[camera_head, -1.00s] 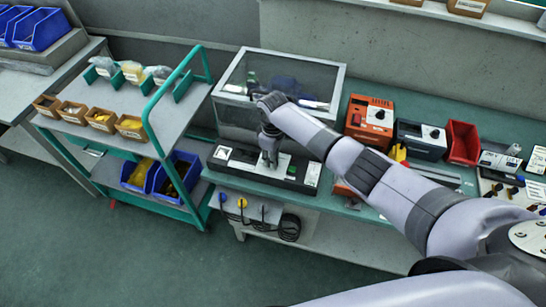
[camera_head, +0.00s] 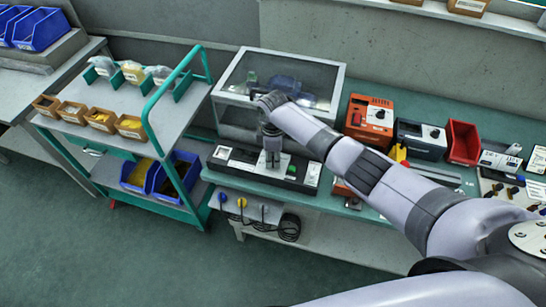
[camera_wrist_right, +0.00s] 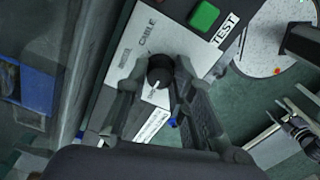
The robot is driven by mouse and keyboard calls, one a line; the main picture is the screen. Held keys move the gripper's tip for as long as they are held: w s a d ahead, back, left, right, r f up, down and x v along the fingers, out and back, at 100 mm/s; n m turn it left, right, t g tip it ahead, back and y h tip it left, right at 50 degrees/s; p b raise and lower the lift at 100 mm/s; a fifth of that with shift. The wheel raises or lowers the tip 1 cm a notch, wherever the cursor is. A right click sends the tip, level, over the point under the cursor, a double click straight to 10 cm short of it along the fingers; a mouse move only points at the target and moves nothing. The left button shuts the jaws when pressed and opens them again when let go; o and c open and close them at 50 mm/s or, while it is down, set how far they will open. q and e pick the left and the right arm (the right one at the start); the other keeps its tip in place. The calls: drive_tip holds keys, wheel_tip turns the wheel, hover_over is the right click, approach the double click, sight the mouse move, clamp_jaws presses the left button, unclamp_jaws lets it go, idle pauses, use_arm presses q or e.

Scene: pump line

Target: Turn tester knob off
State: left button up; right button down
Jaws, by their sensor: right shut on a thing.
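The tester (camera_head: 222,153) is a dark box with a light top panel on the green bench, in front of a clear-sided case. In the right wrist view its panel (camera_wrist_right: 125,62) reads CABLE and TEST. A green button (camera_wrist_right: 204,15) sits near the TEST label and also shows in the head view (camera_head: 292,169). The black round knob (camera_wrist_right: 160,72) has a white pointer line toward the lower left. My right gripper (camera_head: 272,164) points down over the panel, its fingers (camera_wrist_right: 153,88) shut on both sides of the knob. My left gripper is out of view.
The clear-sided case (camera_head: 230,116) stands close behind the tester. An orange unit (camera_head: 356,122), a dark unit (camera_head: 407,141) and a red bin (camera_head: 463,143) stand to the right. A trolley (camera_head: 152,90) with green rails stands at the left. Cables (camera_head: 289,228) hang below the bench.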

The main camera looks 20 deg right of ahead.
sight(273, 159)
drive_tip(key=c, duration=1.4)
unclamp_jaws()
wheel_tip(273, 159, up, 12)
